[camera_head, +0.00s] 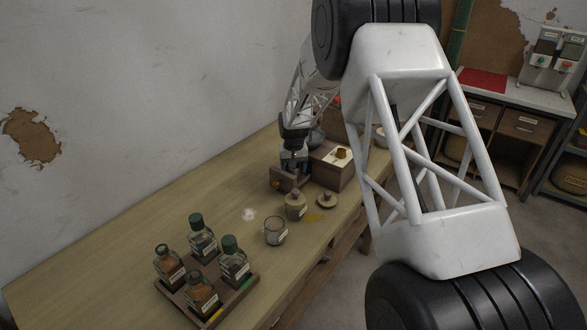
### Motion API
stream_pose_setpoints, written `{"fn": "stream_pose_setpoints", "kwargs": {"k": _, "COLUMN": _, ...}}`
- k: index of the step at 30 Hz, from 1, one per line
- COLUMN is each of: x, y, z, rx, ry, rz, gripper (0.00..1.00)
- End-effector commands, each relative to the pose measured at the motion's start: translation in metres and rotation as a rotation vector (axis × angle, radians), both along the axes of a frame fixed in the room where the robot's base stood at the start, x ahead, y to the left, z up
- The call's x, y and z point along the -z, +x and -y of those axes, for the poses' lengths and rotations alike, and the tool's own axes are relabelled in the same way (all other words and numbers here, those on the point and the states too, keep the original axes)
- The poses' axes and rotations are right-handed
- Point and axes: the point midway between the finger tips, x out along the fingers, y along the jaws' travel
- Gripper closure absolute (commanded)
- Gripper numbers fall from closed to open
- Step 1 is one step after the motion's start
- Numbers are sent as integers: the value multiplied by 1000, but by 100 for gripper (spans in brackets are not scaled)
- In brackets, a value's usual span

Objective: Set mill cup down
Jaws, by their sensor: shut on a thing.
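My gripper (291,170) is at the far part of the wooden table, with its fingers pointing down. It is shut on a dark brown, box-like piece with a small brassy knob, which appears to be the mill cup (284,182). The fingers and arm hide part of it. I cannot tell whether its underside touches the table. Just right of it stands a brown wooden box (327,172) with a pale top and a small tan piece on it, probably the mill.
A lidded tan jar (295,206), a clear glass cup (275,232) and a small dish (327,201) stand in front of the gripper. A tray (235,294) holds several green-capped bottles.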

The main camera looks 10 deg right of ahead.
Motion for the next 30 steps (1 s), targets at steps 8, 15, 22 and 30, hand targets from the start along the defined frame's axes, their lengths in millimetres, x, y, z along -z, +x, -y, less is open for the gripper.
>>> {"fn": "stream_pose_setpoints", "kwargs": {"k": 8, "x": 1, "y": 0, "z": 0, "rx": 0, "ry": 0, "rz": 0, "gripper": 55}}
{"fn": "stream_pose_setpoints", "kwargs": {"k": 15, "x": 1, "y": 0, "z": 0, "rx": 0, "ry": 0, "rz": 0, "gripper": 3}}
{"fn": "stream_pose_setpoints", "kwargs": {"k": 22, "x": -1, "y": 0, "z": -1, "rx": 0, "ry": 0, "rz": 0, "gripper": 3}}
{"fn": "stream_pose_setpoints", "kwargs": {"k": 30, "x": -25, "y": 1, "z": -1, "rx": -1, "ry": 1, "rz": 4, "gripper": 2}}
